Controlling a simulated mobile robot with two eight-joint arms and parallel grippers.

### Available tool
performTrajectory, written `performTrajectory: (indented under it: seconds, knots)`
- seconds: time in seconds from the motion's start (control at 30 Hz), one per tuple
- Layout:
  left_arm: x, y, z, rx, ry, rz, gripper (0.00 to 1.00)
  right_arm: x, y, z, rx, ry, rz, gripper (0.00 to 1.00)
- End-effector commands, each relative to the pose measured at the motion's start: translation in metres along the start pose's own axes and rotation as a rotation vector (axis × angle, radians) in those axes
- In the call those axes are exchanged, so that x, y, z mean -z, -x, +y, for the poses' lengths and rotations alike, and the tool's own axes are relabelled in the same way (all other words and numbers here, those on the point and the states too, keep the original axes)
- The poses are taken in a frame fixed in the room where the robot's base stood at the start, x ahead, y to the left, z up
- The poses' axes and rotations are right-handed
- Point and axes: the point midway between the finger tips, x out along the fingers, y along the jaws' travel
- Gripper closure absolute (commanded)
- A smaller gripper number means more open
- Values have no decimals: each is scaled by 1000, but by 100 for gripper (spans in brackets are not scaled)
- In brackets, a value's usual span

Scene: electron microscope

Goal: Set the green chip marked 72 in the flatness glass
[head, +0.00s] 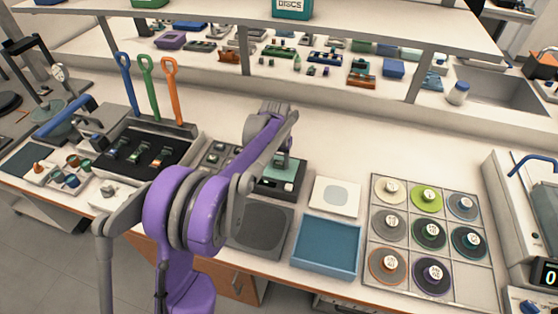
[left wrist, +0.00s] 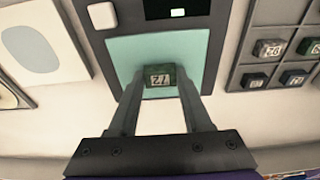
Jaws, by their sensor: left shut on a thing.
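My left gripper (left wrist: 158,84) is shut on a small dark green chip (left wrist: 159,77) with a pale number label. The label appears upside down in the left wrist view and seems to read 72. The chip is at the teal plate (left wrist: 122,50) of a dark device; I cannot tell whether it touches the plate. In the head view the teal plate (head: 290,174) lies beyond my left arm, and the chip is not clear. A white square with a pale grey-blue rounded pane (head: 336,195), possibly the flatness glass, lies right of the device; its pane (left wrist: 30,49) is empty. My right gripper is not in view.
A compartment tray (left wrist: 262,78) holds several other numbered chips beside the device. A blue tray (head: 328,246) and a dark square pad (head: 260,229) lie near the front edge. A rack of round labelled discs (head: 460,283) stands at right. A raised shelf (head: 350,27) spans the back.

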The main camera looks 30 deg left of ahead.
Motion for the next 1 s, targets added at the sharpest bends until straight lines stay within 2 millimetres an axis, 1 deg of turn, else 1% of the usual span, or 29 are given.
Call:
performTrajectory:
  seconds: [0.1, 0.13, 0.3, 0.57, 0.67, 0.77, 1.0]
  knots:
    - [0, -2, 0, 0, 0, 0, 100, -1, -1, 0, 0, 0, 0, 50]
    - [0, -2, 0, 0, 0, 0, 46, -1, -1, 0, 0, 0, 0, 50]
    - [0, -1, 0, 0, 0, 0, 16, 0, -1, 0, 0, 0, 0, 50]
    - [0, -1, 0, 0, 0, 0, 16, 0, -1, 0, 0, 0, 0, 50]
    - [0, 4, 0, 0, 0, 0, 16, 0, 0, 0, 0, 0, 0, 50]
    - [0, 16, 0, 0, 0, 0, 16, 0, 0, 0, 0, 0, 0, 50]
    - [0, 65, 0, 0, 0, 0, 16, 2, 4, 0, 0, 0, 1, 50]
